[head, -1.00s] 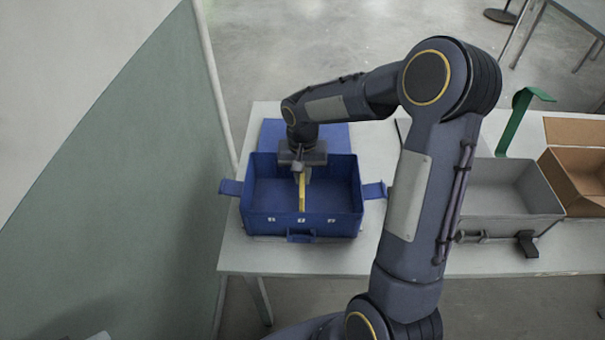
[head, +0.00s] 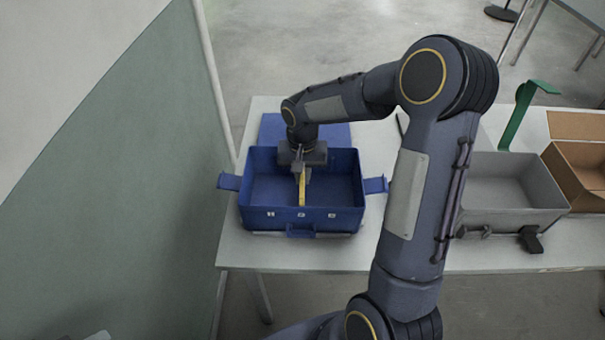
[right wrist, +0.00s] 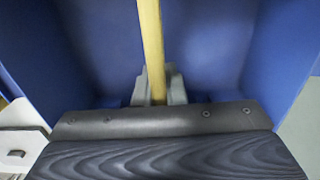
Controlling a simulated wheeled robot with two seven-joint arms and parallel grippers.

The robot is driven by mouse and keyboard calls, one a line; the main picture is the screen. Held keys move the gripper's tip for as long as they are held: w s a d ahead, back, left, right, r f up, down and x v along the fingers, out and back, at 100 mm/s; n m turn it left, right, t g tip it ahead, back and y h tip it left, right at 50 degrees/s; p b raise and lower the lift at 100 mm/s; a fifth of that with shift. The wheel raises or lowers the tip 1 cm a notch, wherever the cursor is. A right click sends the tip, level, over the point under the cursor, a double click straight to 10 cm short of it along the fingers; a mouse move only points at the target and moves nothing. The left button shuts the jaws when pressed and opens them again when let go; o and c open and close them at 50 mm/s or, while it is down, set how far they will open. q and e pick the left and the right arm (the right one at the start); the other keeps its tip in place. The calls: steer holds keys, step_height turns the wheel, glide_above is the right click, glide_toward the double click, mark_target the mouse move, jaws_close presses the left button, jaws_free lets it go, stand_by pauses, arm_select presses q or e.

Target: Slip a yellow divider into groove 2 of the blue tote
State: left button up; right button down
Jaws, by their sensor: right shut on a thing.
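The blue tote (head: 258,216) stands open on the table, with side flaps out and small white marks along its front wall. The yellow divider (head: 302,190) is upright inside it, near the middle, running front to back. My right gripper (head: 301,170) is over the tote and shut on the divider. In the right wrist view the divider (right wrist: 151,45) is edge-on between the grey fingers (right wrist: 158,88), with blue walls on both sides. I cannot tell how deep it sits or whether its edges are in groove 2. My left gripper is not in view.
A grey bin (head: 512,211) stands to the right of my arm, with an open cardboard box (head: 585,170) beside it. A green upright piece (head: 517,115) rises behind the bin. A wall (head: 130,170) is close on the left. The white table's (head: 300,257) front strip is clear.

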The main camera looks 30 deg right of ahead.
stand_by(0.3)
steer(key=c, duration=1.4)
jaws_free()
steer(key=c, duration=0.3)
steer(key=shift+r, duration=0.1)
steer(key=shift+r+p, duration=2.95)
steer(key=shift+r, duration=1)
